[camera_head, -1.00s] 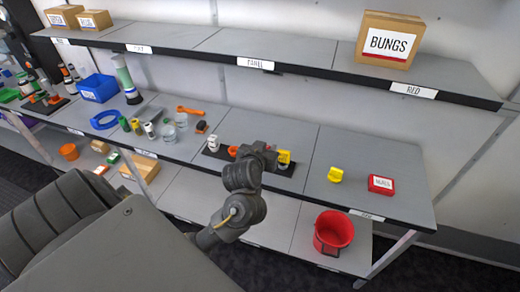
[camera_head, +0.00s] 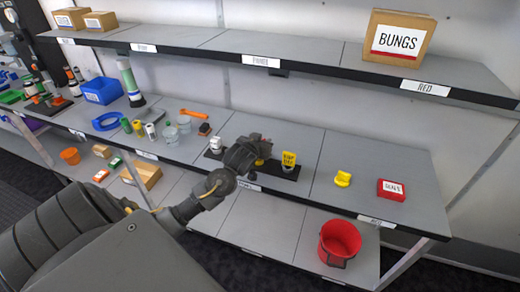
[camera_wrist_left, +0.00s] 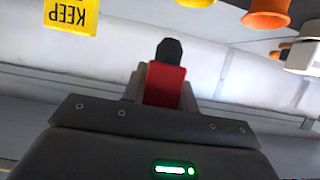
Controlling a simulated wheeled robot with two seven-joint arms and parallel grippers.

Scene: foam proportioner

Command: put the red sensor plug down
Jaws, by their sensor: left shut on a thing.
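The red sensor plug (camera_wrist_left: 166,84) has a dark rounded tip and sits between the fingers of my left gripper (camera_wrist_left: 163,92) in the left wrist view. That gripper is shut on it. In the head view my left gripper (camera_head: 252,146) is over the middle shelf, in front of the black base strip (camera_head: 285,173), and hides most of the plug and part of the strip. A yellow tag (camera_head: 288,159) stands on the strip; its word KEEP shows in the left wrist view (camera_wrist_left: 72,15). My right gripper is not in view.
A white part (camera_head: 215,145) stands at the strip's left end. A red bucket (camera_head: 339,242) is below. The upper shelf (camera_head: 300,62) overhangs behind.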

